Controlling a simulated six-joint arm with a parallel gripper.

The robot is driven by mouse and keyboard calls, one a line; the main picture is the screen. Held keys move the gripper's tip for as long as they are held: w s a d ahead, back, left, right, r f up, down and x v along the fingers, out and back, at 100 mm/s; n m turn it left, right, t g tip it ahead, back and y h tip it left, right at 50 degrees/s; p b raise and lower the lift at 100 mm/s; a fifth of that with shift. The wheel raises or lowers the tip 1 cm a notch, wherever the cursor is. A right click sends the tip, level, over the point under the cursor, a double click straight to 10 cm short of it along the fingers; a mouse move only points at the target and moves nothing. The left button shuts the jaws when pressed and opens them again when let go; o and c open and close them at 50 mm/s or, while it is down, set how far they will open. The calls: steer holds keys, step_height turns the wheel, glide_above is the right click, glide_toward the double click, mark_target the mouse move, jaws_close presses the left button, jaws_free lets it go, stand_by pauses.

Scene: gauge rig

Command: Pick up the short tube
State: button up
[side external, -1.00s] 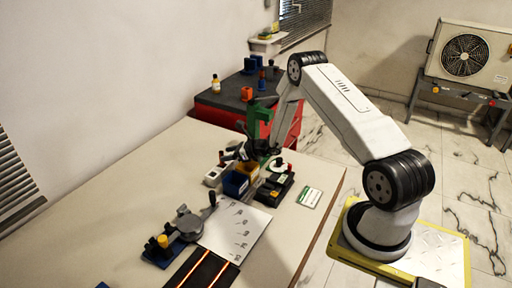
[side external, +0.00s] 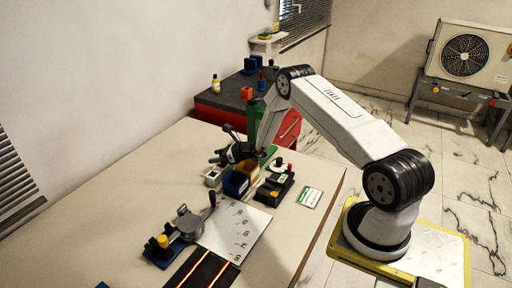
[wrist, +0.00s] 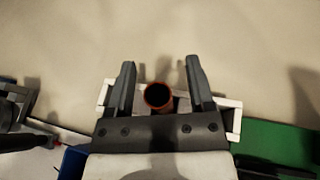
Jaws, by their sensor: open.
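The short tube (wrist: 158,96) shows end-on in the wrist view, with an orange-red rim and a dark bore. It stands between the two fingers of my gripper (wrist: 160,64), with a gap on each side. The fingers are open and hold nothing. A white box (wrist: 233,118) shows around and below the fingers; the gripper hides much of it, so I cannot tell how the tube rests in it. In the side view my gripper (side external: 233,152) is low over the white box (side external: 213,176). The tube cannot be made out there.
A black device (side external: 273,190), a card (side external: 310,197), a marked plate (side external: 236,228) and a grey lever tool (side external: 187,222) lie nearer. The table's left side is clear.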

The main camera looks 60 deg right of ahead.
jaws_close()
steer(key=shift+r, duration=0.2)
stand_by(0.4)
step_height(320, 180, up, 10)
steer(key=shift+f, duration=0.15)
stand_by(0.6)
stand_by(0.4)
